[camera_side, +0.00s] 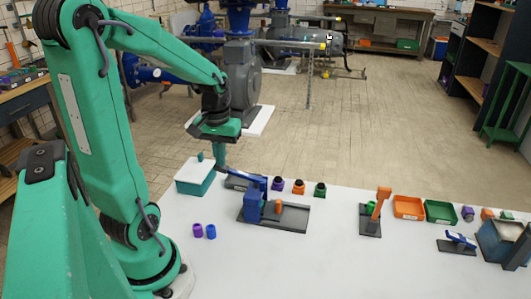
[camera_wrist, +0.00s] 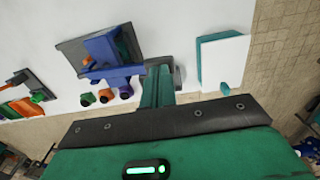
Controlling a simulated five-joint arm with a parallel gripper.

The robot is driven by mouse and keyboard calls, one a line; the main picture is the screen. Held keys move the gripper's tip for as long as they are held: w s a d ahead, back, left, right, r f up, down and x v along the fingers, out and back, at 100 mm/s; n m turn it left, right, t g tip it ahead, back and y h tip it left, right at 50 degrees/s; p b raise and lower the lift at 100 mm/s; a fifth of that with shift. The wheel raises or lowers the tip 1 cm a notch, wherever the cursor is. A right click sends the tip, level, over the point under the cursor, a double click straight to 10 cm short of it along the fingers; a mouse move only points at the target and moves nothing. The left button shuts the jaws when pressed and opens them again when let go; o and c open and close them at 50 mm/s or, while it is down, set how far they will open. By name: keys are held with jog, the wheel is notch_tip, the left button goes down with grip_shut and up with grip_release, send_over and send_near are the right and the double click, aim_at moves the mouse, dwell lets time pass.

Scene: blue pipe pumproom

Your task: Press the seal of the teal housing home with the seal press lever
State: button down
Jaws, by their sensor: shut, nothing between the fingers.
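My gripper (camera_side: 219,165) is shut and points down near the left end of the blue lever device; its green fingers (camera_wrist: 158,86) also show in the wrist view. I cannot tell if they touch the device. The blue lever device (camera_side: 252,187) stands on a dark base plate (camera_side: 290,217) with a small orange cylinder (camera_side: 278,207) on it. In the wrist view, the blue device (camera_wrist: 102,50) has a teal part (camera_wrist: 123,43) at its edge. I cannot tell whether that part is the teal housing. No label marks which device is the seal press.
A teal box (camera_side: 193,187) with a white lid sits left of the device. Dark-topped purple (camera_side: 278,184), orange (camera_side: 299,187) and green (camera_side: 320,189) pieces stand behind it. An orange lever device (camera_side: 380,204) and two trays (camera_side: 408,208) stand to the right.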

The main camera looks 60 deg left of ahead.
jog(key=shift+r, duration=2.9)
jog(key=s+d+r+m+t, duration=0.1)
jog(key=d+m, duration=0.3)
jog(key=d, duration=0.4)
jog(key=s+d+r+m+t, duration=0.1)
jog(key=d+r+m+t, duration=0.2)
jog(key=d, duration=0.5)
jog(key=shift+s+d+m+t, duration=0.15)
jog(key=shift+m+t, duration=0.65)
jog(key=shift+m, duration=0.2)
